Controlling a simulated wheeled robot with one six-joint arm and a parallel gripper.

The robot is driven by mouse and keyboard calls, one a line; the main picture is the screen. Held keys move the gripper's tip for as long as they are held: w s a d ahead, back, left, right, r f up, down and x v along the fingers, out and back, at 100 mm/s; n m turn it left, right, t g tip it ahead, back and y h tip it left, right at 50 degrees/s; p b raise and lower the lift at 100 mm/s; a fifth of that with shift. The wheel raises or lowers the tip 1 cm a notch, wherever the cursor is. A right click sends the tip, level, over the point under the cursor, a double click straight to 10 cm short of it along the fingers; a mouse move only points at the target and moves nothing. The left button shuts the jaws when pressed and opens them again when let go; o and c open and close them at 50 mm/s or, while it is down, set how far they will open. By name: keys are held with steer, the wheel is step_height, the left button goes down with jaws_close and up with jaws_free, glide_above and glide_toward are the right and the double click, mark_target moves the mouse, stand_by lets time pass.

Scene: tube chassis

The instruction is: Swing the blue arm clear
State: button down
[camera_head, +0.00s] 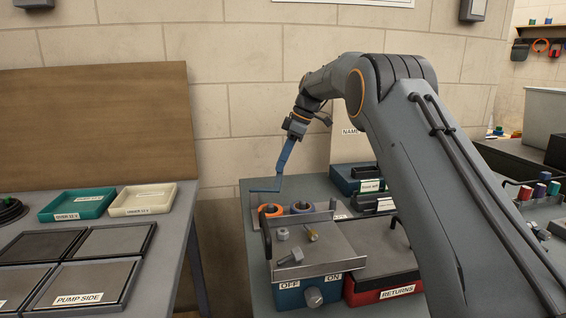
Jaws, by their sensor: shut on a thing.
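My gripper (295,127) is at the upper middle, above the back of the right-hand bench. It is shut at the top of a blue arm (284,158), a slim blue piece that slants down from the jaws. Its lower part thins and bends left in a flat L, above the bench's back left corner. The fingertips are too small to make out well. A chassis with a grey top (330,247) and a blue front marked OFF and ON stands below and in front. I cannot tell whether the blue arm touches anything below.
The left bench holds a teal tray (78,205), a cream tray (143,199) and dark panels. A gap separates the benches.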

steer(key=shift+a, duration=0.15)
steer(key=c, duration=1.6)
jaws_free()
steer(key=shift+a, duration=0.1)
steer(key=shift+c, duration=0.2)
steer(key=shift+d+r, duration=0.2)
steer(key=shift+d, duration=0.05)
steer(key=v, duration=0.7)
steer(key=shift+r+b, duration=0.2)
steer(key=shift+b, duration=0.2)
